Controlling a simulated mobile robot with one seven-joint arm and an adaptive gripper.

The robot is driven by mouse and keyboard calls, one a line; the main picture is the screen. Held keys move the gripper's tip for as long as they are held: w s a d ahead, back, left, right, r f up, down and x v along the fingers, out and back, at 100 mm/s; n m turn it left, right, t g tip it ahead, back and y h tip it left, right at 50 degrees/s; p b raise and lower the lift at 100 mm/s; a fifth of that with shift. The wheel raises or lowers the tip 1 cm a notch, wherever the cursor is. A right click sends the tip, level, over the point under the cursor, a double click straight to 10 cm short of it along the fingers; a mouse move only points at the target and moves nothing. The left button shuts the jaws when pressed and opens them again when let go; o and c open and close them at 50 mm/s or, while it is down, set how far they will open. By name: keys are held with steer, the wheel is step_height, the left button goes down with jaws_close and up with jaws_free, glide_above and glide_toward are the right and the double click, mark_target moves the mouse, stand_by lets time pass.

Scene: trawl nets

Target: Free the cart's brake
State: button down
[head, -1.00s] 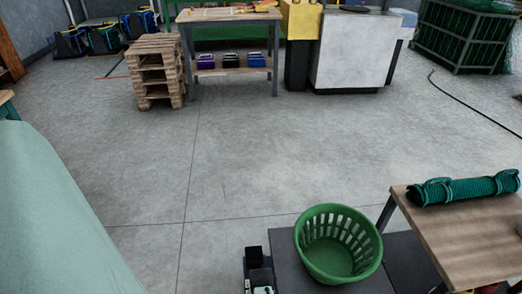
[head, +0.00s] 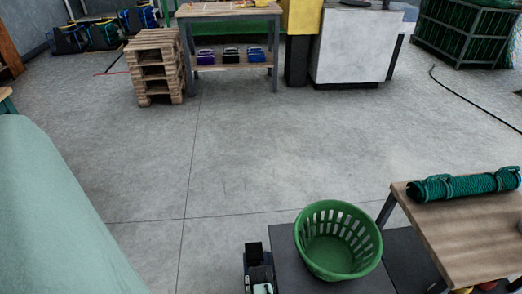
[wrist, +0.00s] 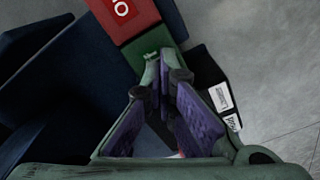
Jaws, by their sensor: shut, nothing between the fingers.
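In the wrist view a pedal-like piece has a red part (wrist: 124,17) with a white ring mark and a green part (wrist: 150,46) with a pale mark. I take it for the cart's brake. My gripper (wrist: 163,68) has purple pads and is shut and empty. Its tips overlap the green part in the picture; I cannot tell whether they touch it. The fingers hide part of what lies below. In the head view a dark grey deck (head: 285,262), perhaps the cart's, carries a green basket (head: 326,268). The brake is not clear there.
In the wrist view a black box (wrist: 203,68) with white labels lies right of the fingers, dark blue surfaces (wrist: 70,95) left. In the head view a wooden table (head: 465,235) with a green net roll (head: 465,186) stands right. Pallets (head: 158,62) stand farther back. The middle floor is clear.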

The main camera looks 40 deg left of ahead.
steer(key=shift+s+d+f+p, duration=0.2)
steer(key=shift+s+d+p, duration=0.15)
steer(key=shift+s+p, duration=0.25)
steer(key=r+p, duration=0.5)
steer(key=shift+w+a, duration=0.1)
steer(key=shift+w, duration=0.25)
